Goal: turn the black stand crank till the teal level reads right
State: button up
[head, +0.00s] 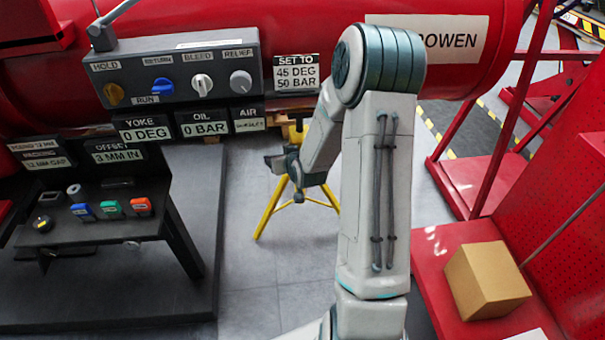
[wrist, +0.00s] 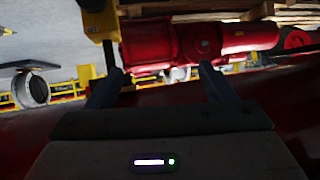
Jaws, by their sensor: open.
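A yellow stand (head: 270,212) with splayed legs is on the floor behind my arm in the head view. Its upper part is largely covered by my arm, and I cannot make out its black crank. A small teal block (head: 112,208) lies on the black bench at the left, between a blue and an orange one. I cannot tell whether it is the teal level, and no reading on it is legible. My gripper (wrist: 159,72) is open in the wrist view, with nothing between its fingers. Red cylindrical parts (wrist: 200,42) show beyond the fingertips.
A grey control panel (head: 175,75) with knobs and a lever is at upper left, on a large red cylinder. Signs below it read "YOKE 0 DEG" and "OIL 0 BAR"; another (head: 296,73) reads "SET TO 45 DEG 50 BAR". A cardboard box (head: 487,280) sits on a red surface at right.

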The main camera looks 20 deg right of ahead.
jog(key=d+f+m+t+h+b, duration=0.3)
jog(key=d+f+b, duration=0.15)
jog(key=f, duration=0.55)
jog(key=d+f+m+t+h+b, duration=0.25)
jog(key=d+f+m+b, duration=0.2)
jog(key=f, duration=0.45)
jog(key=shift+n+y, duration=0.25)
jog(key=shift+n, duration=0.2)
jog(key=b+x, duration=0.1)
jog(key=x, duration=0.3)
jog(key=b+x, duration=0.1)
jog(key=x, duration=0.4)
jog(key=b+x, duration=0.1)
jog(key=x, duration=0.3)
jog(key=shift+w+a+b, duration=0.2)
jog(key=shift+w+b, duration=0.15)
jog(key=shift+w, duration=0.05)
jog(key=c, duration=1)
